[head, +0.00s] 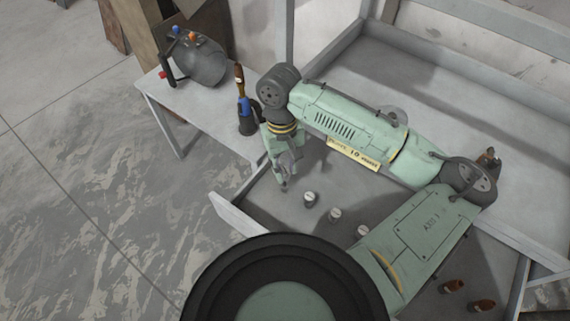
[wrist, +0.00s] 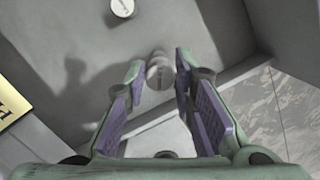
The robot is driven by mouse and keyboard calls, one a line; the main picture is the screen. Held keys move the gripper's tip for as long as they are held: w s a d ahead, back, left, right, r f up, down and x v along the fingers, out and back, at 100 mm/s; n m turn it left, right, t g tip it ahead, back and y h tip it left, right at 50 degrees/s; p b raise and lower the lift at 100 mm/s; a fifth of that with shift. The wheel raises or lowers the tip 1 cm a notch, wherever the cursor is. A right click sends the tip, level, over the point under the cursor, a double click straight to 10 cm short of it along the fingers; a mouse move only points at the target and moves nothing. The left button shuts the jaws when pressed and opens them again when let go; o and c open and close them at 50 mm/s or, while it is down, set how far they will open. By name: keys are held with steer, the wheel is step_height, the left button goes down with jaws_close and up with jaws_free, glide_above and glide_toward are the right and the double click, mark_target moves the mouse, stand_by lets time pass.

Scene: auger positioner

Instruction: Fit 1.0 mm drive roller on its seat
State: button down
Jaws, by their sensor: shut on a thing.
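My gripper (head: 284,184) is low over the near left corner of the grey tray. In the wrist view its purple-padded fingers (wrist: 160,80) are closed on a small pale metal drive roller (wrist: 160,73). I cannot read its size. Two more rollers are clear in the head view, a pale one (head: 310,197) just right of my gripper and another (head: 335,215) beyond it; a third (head: 362,231) stands farther right. One loose roller (wrist: 122,8) shows at the top of the wrist view. A yellow label (head: 353,153) reads partly "1.0". I cannot make out the seat.
The tray has a raised pale rim (head: 234,216) close to my gripper. A white side table (head: 210,122) holds a grey machine (head: 200,62) and a dark-based tool (head: 246,115). Brown pieces (head: 453,286) lie at the tray's lower right. Open tray floor surrounds the rollers.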

steer(key=shift+f+b, duration=1.3)
steer(key=shift+f, duration=1.25)
steer(key=c, duration=1.3)
jaws_free()
steer(key=r, duration=0.4)
steer(key=w+r, duration=0.1)
steer(key=r, duration=0.6)
steer(key=shift+w+a+r, duration=0.3)
steer(key=shift+w+r, duration=0.05)
steer(key=shift+r, duration=0.05)
